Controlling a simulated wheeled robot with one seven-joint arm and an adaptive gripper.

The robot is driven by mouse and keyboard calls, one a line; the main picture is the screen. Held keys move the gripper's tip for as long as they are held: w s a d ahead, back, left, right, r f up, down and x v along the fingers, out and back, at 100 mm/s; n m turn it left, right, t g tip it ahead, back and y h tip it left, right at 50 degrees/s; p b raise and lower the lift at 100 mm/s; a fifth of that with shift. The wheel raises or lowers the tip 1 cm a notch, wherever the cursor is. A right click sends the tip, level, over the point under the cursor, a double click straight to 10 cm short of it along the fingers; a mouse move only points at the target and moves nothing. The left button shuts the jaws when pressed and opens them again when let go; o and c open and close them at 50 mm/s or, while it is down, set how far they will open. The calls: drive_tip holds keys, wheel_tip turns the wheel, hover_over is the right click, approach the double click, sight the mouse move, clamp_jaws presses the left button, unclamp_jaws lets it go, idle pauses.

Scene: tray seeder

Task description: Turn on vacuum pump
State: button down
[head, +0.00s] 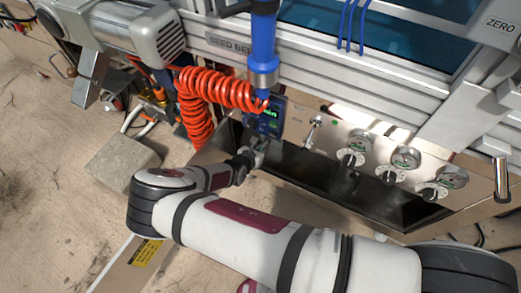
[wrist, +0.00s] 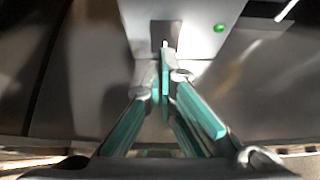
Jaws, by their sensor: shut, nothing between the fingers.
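My gripper (head: 257,155) is in front of the machine's front panel, just below a blue display box (head: 268,117) with green lettering. In the wrist view my gripper (wrist: 164,82) has its teal-padded fingers closed together and empty. Just past the fingertips is a dark rectangular switch plate (wrist: 158,32) with a small pale lever tip (wrist: 165,43) on a light panel. I cannot tell whether the fingers touch the lever. A green lamp (wrist: 219,28) is to its right. The vacuum pump itself is not identifiable.
Several round gauges (head: 405,157) with black knobs sit on the panel to the right. A coiled orange hose (head: 194,100) and a blue cylinder (head: 263,40) are above my gripper. A dark metal trough (head: 330,180) runs below the panel. A concrete block (head: 122,160) stands left.

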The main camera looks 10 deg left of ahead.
drive_tip(key=shift+w+d+p, duration=0.15)
drive_tip(key=shift+w+p, duration=0.05)
drive_tip(key=shift+p, duration=0.2)
drive_tip(key=shift+f, duration=0.1)
drive_tip(key=shift+r+p, duration=0.85)
drive_tip(key=shift+p, duration=0.2)
